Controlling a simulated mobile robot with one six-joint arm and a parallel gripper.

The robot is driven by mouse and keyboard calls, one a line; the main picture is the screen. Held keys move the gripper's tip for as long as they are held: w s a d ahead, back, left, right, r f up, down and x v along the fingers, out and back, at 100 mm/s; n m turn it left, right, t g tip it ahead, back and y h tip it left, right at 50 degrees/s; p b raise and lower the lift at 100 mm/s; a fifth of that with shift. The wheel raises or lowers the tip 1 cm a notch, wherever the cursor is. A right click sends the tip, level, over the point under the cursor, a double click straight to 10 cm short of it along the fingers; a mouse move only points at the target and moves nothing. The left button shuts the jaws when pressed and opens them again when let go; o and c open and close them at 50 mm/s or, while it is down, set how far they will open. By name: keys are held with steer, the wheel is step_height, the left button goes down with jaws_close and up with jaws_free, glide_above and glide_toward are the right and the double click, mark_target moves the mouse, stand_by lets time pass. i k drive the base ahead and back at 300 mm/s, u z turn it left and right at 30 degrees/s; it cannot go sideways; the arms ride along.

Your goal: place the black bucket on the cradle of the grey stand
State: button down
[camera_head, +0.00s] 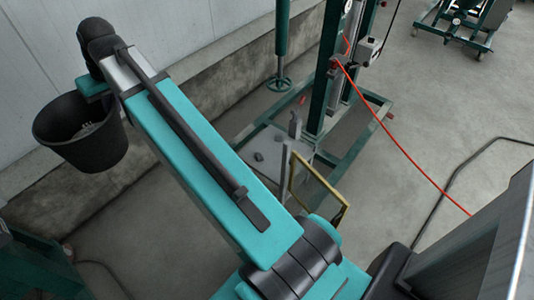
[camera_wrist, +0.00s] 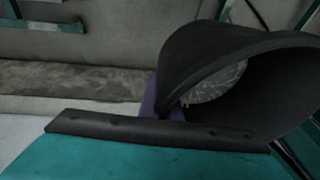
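The black bucket (camera_head: 98,152) hangs off the floor at the end of my teal arm, at the left of the head view. Its open top faces up, and some pale material shows inside. In the wrist view the bucket (camera_wrist: 190,55) fills the upper right, its mouth towards the camera. My gripper (camera_head: 92,92) is at the bucket's rim; its fingers are mostly hidden in the head view. A purple part (camera_wrist: 163,104) touches the rim in the wrist view. The gripper appears shut on the bucket. I cannot clearly make out the grey stand or its cradle.
A red hose (camera_head: 400,145) and a dark cable (camera_head: 455,180) cross the right side. A pale wall (camera_head: 170,25) runs behind the bucket. A wheeled cart (camera_head: 455,30) is at the top right.

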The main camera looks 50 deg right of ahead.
mark_target(276, 152)
steer(key=z, duration=0.05)
steer(key=i, duration=1.15)
steer(key=z, duration=0.95)
